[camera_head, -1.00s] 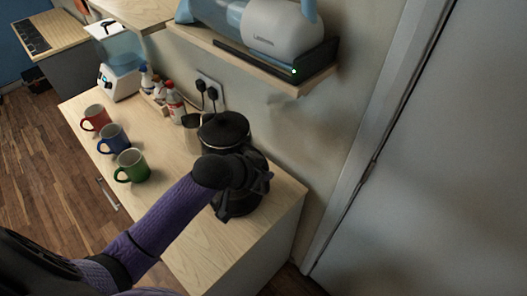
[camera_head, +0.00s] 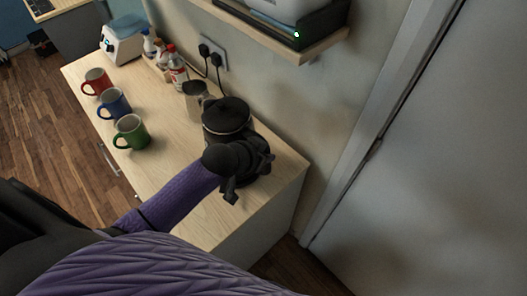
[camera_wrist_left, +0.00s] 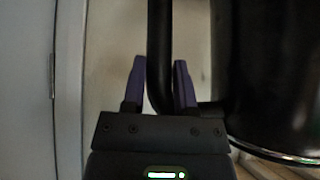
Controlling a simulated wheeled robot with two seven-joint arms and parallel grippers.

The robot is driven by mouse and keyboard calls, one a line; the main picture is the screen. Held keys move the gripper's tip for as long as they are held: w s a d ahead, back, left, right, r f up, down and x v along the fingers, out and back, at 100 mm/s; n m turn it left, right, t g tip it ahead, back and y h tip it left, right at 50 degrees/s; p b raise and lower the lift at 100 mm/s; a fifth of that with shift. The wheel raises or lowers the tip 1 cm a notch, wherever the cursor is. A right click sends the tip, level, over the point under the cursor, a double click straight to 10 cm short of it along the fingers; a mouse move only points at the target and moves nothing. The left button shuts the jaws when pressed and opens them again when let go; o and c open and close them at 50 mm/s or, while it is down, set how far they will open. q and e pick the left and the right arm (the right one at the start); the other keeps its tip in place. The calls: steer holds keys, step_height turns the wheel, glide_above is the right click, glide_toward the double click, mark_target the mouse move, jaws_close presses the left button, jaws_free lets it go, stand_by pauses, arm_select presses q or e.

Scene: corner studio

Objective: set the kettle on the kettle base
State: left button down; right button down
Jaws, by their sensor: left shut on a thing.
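The black kettle (camera_head: 227,112) stands upright at the near right end of the wooden counter. In the left wrist view its dark body (camera_wrist_left: 270,70) fills the right side, with a shiny rim at the bottom. My left gripper (camera_head: 250,172) is at the kettle's near side. In the left wrist view the fingers (camera_wrist_left: 160,85) are on either side of the black handle (camera_wrist_left: 159,45), shut on it. My arm and gripper hide the kettle's lower part. I cannot make out the kettle base or tell whether the kettle touches it. My right gripper is not in view.
A red mug (camera_head: 96,82), a blue mug (camera_head: 114,103) and a green mug (camera_head: 131,132) line the counter's left edge. A metal jug (camera_head: 195,98) stands just behind the kettle. Bottles (camera_head: 176,68) and plugs (camera_head: 210,52) are further back. A wall shelf (camera_head: 310,58) hangs above.

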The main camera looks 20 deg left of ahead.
arm_select(q)
steer(key=shift+w, duration=0.1)
stand_by(0.6)
steer(key=shift+w+a+p, duration=0.15)
steer(key=shift+a+p, duration=0.05)
steer(key=shift+p, duration=0.1)
stand_by(0.3)
steer(key=shift+p, duration=0.3)
steer(key=shift+f, duration=0.1)
